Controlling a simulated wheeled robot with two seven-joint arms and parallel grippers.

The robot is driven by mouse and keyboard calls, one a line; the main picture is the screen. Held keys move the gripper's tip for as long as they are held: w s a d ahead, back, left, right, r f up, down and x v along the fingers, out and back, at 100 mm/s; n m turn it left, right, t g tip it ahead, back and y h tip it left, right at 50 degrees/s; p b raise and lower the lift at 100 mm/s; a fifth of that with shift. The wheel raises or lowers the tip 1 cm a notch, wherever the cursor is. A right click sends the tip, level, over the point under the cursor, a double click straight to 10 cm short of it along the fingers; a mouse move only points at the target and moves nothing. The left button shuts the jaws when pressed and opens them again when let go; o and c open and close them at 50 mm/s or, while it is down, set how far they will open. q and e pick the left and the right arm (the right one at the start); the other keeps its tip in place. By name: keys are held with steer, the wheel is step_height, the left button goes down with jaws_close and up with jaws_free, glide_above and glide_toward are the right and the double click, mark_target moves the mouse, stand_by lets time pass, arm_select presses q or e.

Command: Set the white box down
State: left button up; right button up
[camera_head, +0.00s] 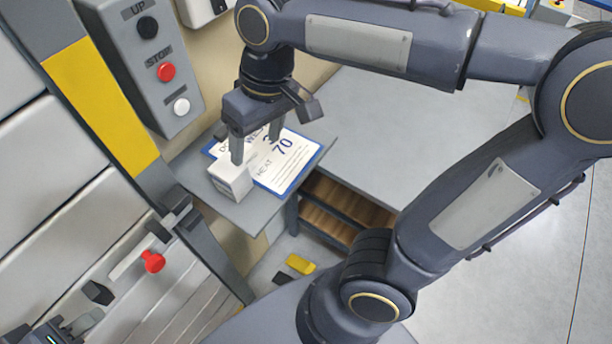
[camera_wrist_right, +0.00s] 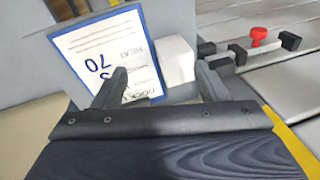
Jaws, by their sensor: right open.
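The white box (camera_head: 230,182) rests on a small grey shelf (camera_head: 256,212), beside a blue-edged printed sheet (camera_head: 287,165) and close to its left edge. My right gripper (camera_head: 256,143) is open above the sheet, and one finger overlaps the back of the box in the head view. In the right wrist view the white box (camera_wrist_right: 176,60) shows beyond the fingers, closer to the right-hand finger; I cannot tell whether that finger touches it. Nothing is held between the fingers. My left gripper (camera_head: 75,326) is partly cut off at the lower left corner, its jaw opening unclear.
A yellow-banded post (camera_head: 100,105) and a red knob (camera_head: 152,261) are to the left. A larger grey table (camera_head: 385,130) is to the right. A yellow block (camera_head: 300,263) lies below.

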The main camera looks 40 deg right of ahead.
steer(key=s+d+f+m+t+y, duration=0.1)
steer(key=s+d+f+m+t, duration=0.1)
steer(key=s+d, duration=0.2)
steer(key=shift+s+f+y, duration=0.3)
steer(key=shift+s, duration=0.65)
steer(key=shift+o, duration=0.3)
steer(key=s+f+t, duration=0.1)
steer(key=s+f+m, duration=0.1)
steer(key=s+f+m+t, duration=0.1)
steer(key=s, duration=0.1)
steer(key=shift+d+f+t, duration=0.1)
steer(key=shift+d+t, duration=0.2)
steer(key=shift+o, duration=0.9)
steer(key=shift+s+f, duration=0.1)
steer(key=shift+f, duration=0.2)
step_height(320, 180, up, 4)
steer(key=n+g+h+b, duration=0.4)
steer(key=n+g+b, duration=0.15)
steer(key=n, duration=1.65)
glide_above(228, 168)
steer(key=shift+s+d, duration=0.35)
steer(key=shift+d, duration=0.05)
steer(key=shift+w+a+r+n, duration=0.1)
steer(key=shift+w+a+n, duration=0.15)
steer(key=shift+n, duration=0.35)
steer(key=shift+a+f, duration=0.15)
steer(key=shift+f, duration=0.1)
step_height(228, 168, down, 7)
steer(key=shift+w+f, duration=0.1)
steer(key=shift+w, duration=0.05)
